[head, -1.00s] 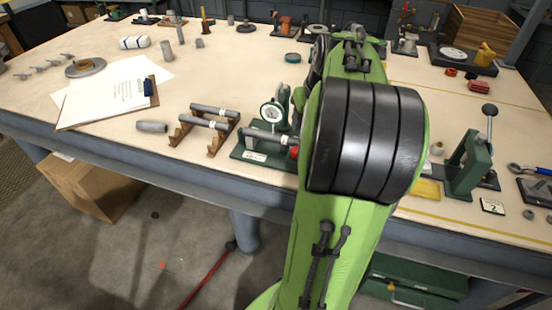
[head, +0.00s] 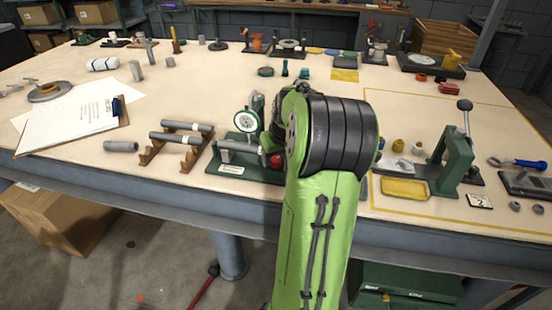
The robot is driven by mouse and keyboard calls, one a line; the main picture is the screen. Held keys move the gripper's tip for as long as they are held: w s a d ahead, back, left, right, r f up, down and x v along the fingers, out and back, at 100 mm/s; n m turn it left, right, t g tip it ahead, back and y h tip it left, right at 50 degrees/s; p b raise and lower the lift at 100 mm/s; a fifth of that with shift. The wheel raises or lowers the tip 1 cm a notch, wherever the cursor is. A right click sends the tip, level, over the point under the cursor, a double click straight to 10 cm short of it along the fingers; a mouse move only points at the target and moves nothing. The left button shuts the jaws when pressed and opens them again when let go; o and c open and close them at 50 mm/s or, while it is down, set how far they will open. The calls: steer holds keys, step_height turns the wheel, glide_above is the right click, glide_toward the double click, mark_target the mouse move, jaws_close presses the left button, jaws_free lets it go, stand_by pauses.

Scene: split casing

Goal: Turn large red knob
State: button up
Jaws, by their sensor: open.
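The red knob (head: 277,161) shows at the right end of a small green fixture (head: 228,168) near the front edge of the workbench. A round white dial gauge (head: 245,121) stands on this fixture, and a grey bar lies across it. My green arm with its black ribbed joint is just right of the knob and partly covers the fixture's right end. My gripper is hidden behind the arm, so its jaws and its distance from the knob cannot be seen.
Left of the fixture, a wooden rack (head: 176,143) holds grey rods, with a loose grey cylinder (head: 121,146) beside it. A clipboard (head: 75,125) lies farther left. On the right stand a yellow tray (head: 404,188) and a green lever press (head: 455,160). The bench centre-left is fairly clear.

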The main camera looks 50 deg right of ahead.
steer(key=c, duration=0.8)
steer(key=shift+a, duration=0.1)
steer(key=m+g+h, duration=0.1)
steer(key=m, duration=0.2)
steer(key=shift+w+r+m+p, duration=0.1)
steer(key=shift+m+p, duration=0.2)
steer(key=shift+p, duration=0.05)
steer(key=shift+m+g+h+p, duration=0.4)
steer(key=shift+m+g, duration=0.3)
steer(key=shift+m, duration=1.3)
steer(key=o, duration=0.8)
